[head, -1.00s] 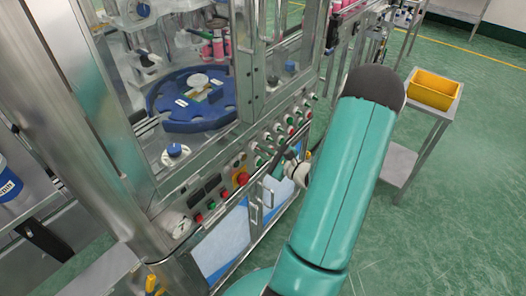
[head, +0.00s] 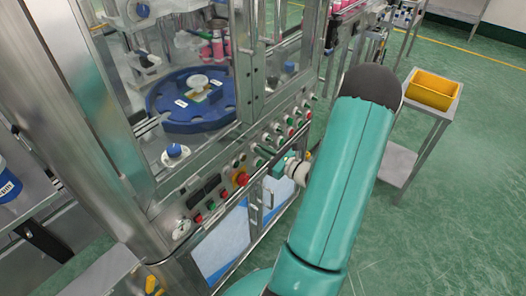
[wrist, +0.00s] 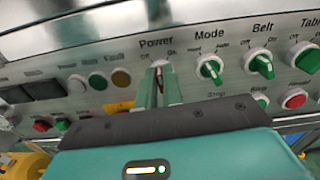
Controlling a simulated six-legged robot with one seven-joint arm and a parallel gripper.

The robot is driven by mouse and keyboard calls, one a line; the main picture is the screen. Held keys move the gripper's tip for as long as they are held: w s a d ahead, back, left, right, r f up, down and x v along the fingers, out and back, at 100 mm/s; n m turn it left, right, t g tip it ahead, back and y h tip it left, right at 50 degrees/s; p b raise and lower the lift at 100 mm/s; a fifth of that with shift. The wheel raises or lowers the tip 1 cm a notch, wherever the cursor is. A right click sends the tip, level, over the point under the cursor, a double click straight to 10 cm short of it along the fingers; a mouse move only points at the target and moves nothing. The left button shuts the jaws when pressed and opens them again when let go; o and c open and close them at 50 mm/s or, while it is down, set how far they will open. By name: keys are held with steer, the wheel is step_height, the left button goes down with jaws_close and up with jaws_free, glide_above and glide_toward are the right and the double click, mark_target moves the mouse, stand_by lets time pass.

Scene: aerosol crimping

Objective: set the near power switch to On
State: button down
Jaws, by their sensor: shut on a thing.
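The near power switch (wrist: 159,64) is in the wrist view, a pale knob with a red handle under the label "Power", with small position marks at its upper left and upper right. My gripper (wrist: 158,84) has its two teal fingers on either side of the handle, shut on it. The fingers hide most of the handle, so I cannot tell its exact setting. In the head view my gripper (head: 276,161) is at the front of the control panel (head: 228,183), and the switch is hidden there.
The Mode (wrist: 210,68), Belt (wrist: 260,63) and Table (wrist: 306,57) knobs are right of the power switch. Round indicators (wrist: 98,81) are on its left. A red stop button (head: 241,179) sticks out of the panel. A trolley with a yellow bin (head: 432,90) stands right of my arm.

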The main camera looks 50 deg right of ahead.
steer(key=m, duration=0.6)
steer(key=shift+d+m, duration=0.25)
steer(key=shift+m, duration=0.15)
stand_by(0.3)
steer(key=c, duration=1.5)
jaws_free()
steer(key=shift+f, duration=0.1)
steer(key=shift+c, duration=0.2)
steer(key=s+d, duration=0.1)
steer(key=s, duration=1.2)
steer(key=shift+s, duration=0.35)
steer(key=shift+d, duration=0.1)
